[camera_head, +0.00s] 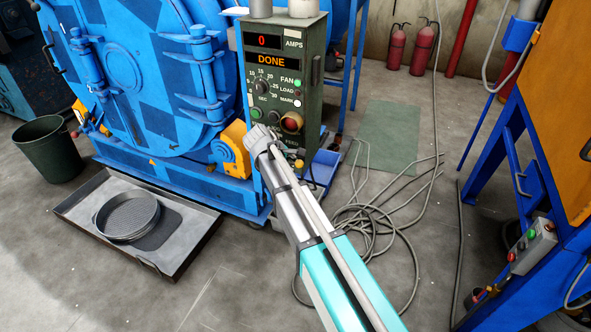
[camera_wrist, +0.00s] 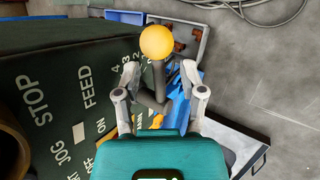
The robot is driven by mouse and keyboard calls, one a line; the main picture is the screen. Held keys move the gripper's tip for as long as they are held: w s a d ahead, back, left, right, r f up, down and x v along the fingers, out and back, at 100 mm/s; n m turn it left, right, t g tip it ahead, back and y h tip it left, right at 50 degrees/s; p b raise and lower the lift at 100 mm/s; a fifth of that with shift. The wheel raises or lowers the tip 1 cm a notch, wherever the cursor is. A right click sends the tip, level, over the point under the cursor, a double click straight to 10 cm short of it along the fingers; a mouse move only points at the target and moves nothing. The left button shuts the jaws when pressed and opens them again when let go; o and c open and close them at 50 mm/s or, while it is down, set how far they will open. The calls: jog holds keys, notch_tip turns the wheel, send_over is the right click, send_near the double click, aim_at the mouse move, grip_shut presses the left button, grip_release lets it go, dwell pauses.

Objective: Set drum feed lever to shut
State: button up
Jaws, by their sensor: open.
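The feed lever (camera_wrist: 157,42) shows in the wrist view as a yellow ball on a dark bent shaft, at the side of the green control box (camera_wrist: 62,95) near the FEED label. My gripper (camera_wrist: 161,72) is open. Its two fingers stand apart on either side of the shaft, with the ball just beyond the fingertips; I cannot tell whether they touch it. In the head view the green control box (camera_head: 284,105) reads 0 and DONE, and my arm reaches to its lower front. The fingers are hard to make out there. The lever's scale is partly hidden.
The blue blaster drum (camera_head: 135,75) stands left of the box. A grey tray (camera_head: 75,208) with a round sieve (camera_head: 127,215) lies on the floor in front. Loose cable (camera_head: 375,222) coils right of my arm. A blue and orange cabinet (camera_head: 545,175) stands at far right.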

jog(key=shift+b+x, duration=0.75)
jog(key=shift+x, duration=0.55)
